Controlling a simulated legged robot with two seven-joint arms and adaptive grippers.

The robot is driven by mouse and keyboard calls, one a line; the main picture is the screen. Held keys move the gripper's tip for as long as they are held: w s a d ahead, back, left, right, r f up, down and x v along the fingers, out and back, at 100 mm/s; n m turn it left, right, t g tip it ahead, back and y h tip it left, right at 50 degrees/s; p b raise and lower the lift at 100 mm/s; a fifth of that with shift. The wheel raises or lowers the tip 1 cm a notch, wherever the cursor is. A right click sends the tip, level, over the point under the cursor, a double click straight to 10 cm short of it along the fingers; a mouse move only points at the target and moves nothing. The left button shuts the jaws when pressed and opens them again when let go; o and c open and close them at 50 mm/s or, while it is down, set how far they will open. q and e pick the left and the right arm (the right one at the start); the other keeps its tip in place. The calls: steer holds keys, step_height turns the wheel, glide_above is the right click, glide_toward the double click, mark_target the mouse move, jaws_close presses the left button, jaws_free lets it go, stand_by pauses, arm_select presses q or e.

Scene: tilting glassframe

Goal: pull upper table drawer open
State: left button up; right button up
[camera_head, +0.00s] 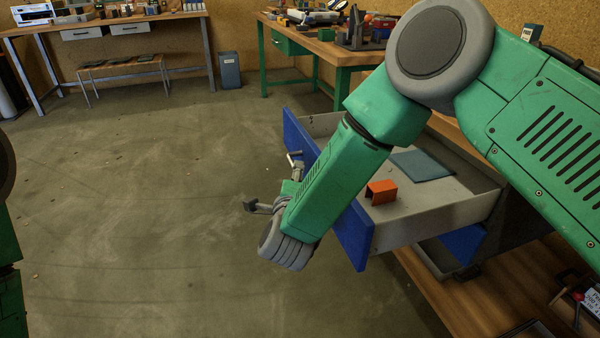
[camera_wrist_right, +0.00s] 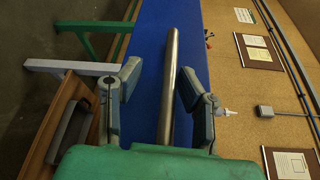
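The upper table drawer (camera_head: 445,213) is pulled far out in the head view, with its blue front (camera_head: 355,235) facing left. In the right wrist view, its metal bar handle (camera_wrist_right: 170,85) runs along the blue front (camera_wrist_right: 150,60). My right gripper (camera_head: 272,186) is at the outer side of the drawer front in the head view, partly hidden by my own arm. In the wrist view, the right gripper (camera_wrist_right: 158,88) has its fingers apart, with the handle showing between them, closer to the right finger. Contact cannot be told. My left gripper is out of view.
An orange block (camera_head: 381,192) and a flat blue-grey piece (camera_head: 422,165) lie in the drawer. A lower blue drawer (camera_head: 462,243) shows beneath. A green-legged workbench (camera_head: 345,52) stands behind. The floor left of the drawer is clear.

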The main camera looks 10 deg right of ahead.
steer(key=shift+w+a+r, duration=0.1)
steer(key=shift+r, duration=0.1)
steer(key=shift+d, duration=0.4)
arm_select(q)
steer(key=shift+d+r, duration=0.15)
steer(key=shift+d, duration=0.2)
arm_select(e)
steer(key=f+v, duration=0.1)
steer(key=v, duration=1.1)
steer(key=shift+a+r, duration=0.25)
steer(key=shift+r, duration=0.1)
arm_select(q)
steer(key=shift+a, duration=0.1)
arm_select(e)
steer(key=shift+a, duration=0.1)
